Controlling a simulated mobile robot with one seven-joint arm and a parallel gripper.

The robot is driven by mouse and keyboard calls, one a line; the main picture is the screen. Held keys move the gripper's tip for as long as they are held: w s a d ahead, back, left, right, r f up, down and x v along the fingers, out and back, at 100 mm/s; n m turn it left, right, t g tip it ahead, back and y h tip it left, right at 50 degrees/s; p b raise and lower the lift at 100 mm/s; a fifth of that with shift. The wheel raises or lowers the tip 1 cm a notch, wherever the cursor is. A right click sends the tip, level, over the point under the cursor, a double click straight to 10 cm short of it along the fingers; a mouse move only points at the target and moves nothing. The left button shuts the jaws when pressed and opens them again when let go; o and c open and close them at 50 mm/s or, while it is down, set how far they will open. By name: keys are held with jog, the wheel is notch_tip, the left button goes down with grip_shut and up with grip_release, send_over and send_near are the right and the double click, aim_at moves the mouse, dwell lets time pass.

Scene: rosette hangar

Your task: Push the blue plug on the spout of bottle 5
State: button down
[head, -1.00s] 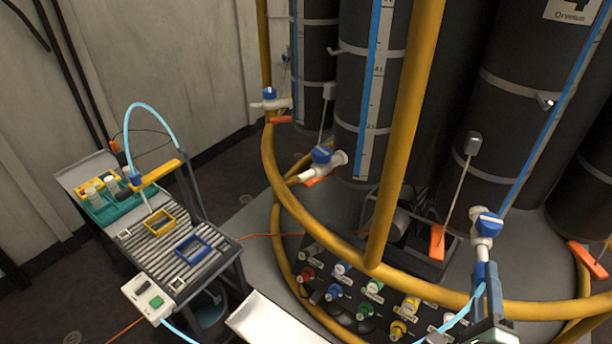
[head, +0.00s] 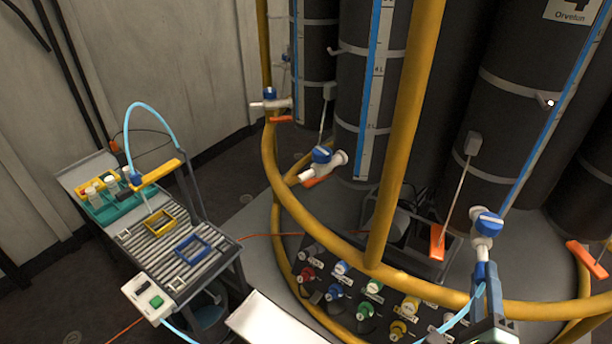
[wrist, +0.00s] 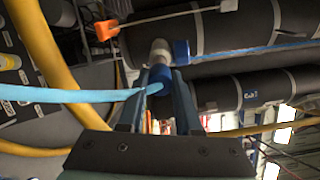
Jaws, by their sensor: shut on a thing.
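My gripper (head: 487,275) is shut on the blue plug (wrist: 160,78), with a light blue hose (wrist: 75,95) running from it to the left in the wrist view. The plug's top meets the open end of a white spout (head: 481,243). I cannot tell how far it sits on. The spout has a blue tap handle (head: 488,222) and also shows in the wrist view (wrist: 158,50). It stands in front of a dark bottle (head: 520,110). A label reading "Orvelun" (head: 574,14) is cut off at the top, so I cannot confirm the bottle number.
A yellow ring rail (head: 440,293) and a yellow post (head: 400,130) stand close to the left of my gripper. A panel of coloured connectors (head: 365,298) lies below the rail. A roller bench (head: 165,240) with yellow and blue frames is at left.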

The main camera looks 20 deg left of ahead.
aim_at(484, 283)
jog(key=shift+s, duration=0.1)
jog(key=shift+s, duration=2.9)
jog(key=shift+a, duration=0.15)
